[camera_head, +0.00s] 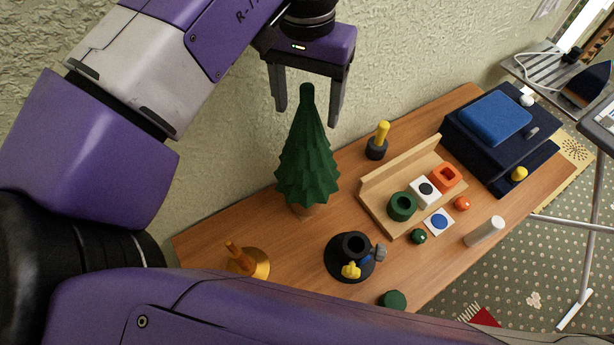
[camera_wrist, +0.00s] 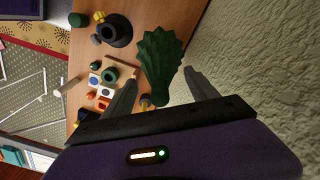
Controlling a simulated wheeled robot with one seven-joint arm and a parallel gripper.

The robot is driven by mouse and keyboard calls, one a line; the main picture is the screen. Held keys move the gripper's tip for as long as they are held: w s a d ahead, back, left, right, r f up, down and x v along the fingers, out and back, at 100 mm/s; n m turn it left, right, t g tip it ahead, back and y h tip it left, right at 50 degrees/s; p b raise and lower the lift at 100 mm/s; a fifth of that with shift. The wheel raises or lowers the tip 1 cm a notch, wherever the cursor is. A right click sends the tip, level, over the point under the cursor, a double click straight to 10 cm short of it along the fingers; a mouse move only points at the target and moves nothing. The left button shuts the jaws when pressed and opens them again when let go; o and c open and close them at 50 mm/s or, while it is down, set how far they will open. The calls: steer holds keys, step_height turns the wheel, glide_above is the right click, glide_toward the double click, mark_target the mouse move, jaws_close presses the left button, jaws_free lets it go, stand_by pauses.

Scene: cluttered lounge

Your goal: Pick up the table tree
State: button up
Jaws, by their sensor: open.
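The table tree (camera_head: 308,165) is a dark green, faceted cone on a small brown base. It stands upright at the back of the wooden table (camera_head: 215,239), near the wall. My gripper (camera_head: 308,115) is open above the tree, pointing down, with its fingers on either side of the narrow tip in the head view. In the wrist view, my gripper (camera_wrist: 165,88) shows both fingers spread apart, with the tree (camera_wrist: 162,65) in the gap between and beyond them. I cannot tell whether either finger touches the tree.
A wooden tray (camera_head: 372,200) with colored blocks lies right of the tree. A black round holder (camera_head: 340,267) and a gold stand (camera_head: 255,264) are in front. A yellow-topped peg (camera_head: 379,141) and a dark box with blue top (camera_head: 496,118) stand right. The textured wall (camera_head: 215,150) is close behind.

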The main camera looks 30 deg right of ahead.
steer(key=shift+f+b, duration=0.45)
steer(key=shift+f, duration=0.45)
jaws_close()
